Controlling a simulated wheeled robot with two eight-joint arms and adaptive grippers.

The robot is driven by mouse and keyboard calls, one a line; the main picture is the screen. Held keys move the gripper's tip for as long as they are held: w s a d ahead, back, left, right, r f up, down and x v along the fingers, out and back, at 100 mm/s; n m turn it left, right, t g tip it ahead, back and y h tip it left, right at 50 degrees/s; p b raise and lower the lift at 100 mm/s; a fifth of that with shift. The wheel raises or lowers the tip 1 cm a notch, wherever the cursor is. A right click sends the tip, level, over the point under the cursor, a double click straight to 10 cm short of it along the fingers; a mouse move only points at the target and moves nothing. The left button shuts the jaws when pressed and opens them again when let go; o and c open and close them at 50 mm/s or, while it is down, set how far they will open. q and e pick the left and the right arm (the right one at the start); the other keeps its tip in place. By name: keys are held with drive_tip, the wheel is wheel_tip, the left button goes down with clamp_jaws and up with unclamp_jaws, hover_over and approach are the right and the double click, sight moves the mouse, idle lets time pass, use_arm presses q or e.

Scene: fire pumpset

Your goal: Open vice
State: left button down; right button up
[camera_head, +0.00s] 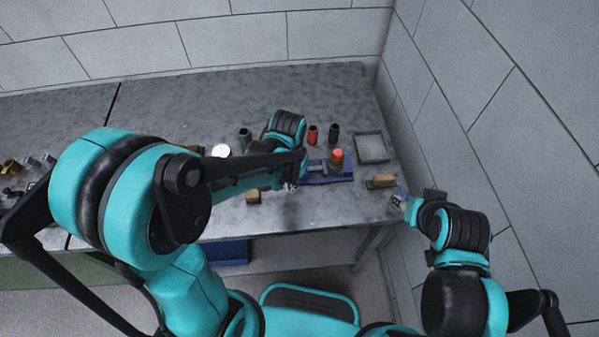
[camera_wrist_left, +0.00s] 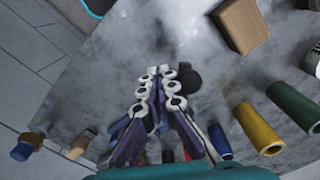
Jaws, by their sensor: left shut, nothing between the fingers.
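The blue vice (camera_head: 338,178) lies on the grey workbench (camera_head: 290,85), right of the middle in the head view. Its left part is hidden by my left arm. My left gripper (camera_head: 290,186) is at the vice's left end in the head view. In the left wrist view its fingers (camera_wrist_left: 163,75) are closed together with nothing between them, beside a dark round knob (camera_wrist_left: 190,80). I cannot tell whether they touch it. Part of the blue vice shows behind the fingers. My right gripper (camera_head: 398,201) is at the bench's right front edge, too small to read.
A wooden block (camera_head: 252,197) lies left of my left gripper, a wood-topped brush-like item (camera_head: 381,181) right of the vice. Behind stand red (camera_head: 313,134), black (camera_head: 334,133) and green (camera_head: 245,138) cylinders and a grey tray (camera_head: 372,148). A wall bounds the right side.

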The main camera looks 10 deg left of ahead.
use_arm(q)
drive_tip(key=shift+w+a, duration=0.1)
drive_tip(key=shift+a, duration=0.4)
